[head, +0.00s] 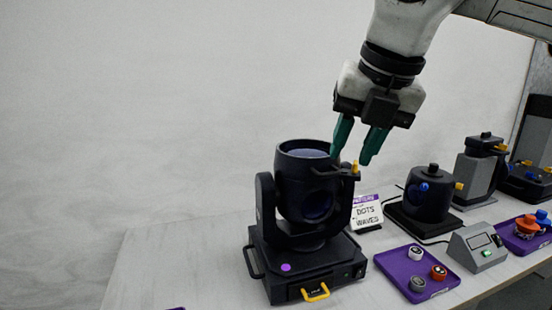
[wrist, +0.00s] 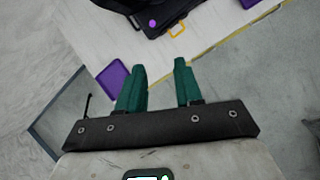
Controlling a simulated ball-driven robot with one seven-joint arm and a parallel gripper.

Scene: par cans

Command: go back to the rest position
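My gripper (head: 356,148) hangs from the arm at the upper right of the head view, its two green fingers apart with nothing between them. In the head view the fingertips overlap the upper right rim of a black par can (head: 310,205); I cannot tell whether they touch it. The can stands on a black base with a purple dot and a yellow handle. In the wrist view the open gripper (wrist: 162,80) shows empty, with part of the black base and its yellow handle (wrist: 177,30) beyond it.
A purple tray (head: 440,284) holds small round pieces. A grey box (head: 477,248), a black cylinder unit (head: 428,195) and a grey unit (head: 478,172) stand farther right. The table's left end (head: 150,262) is mostly clear.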

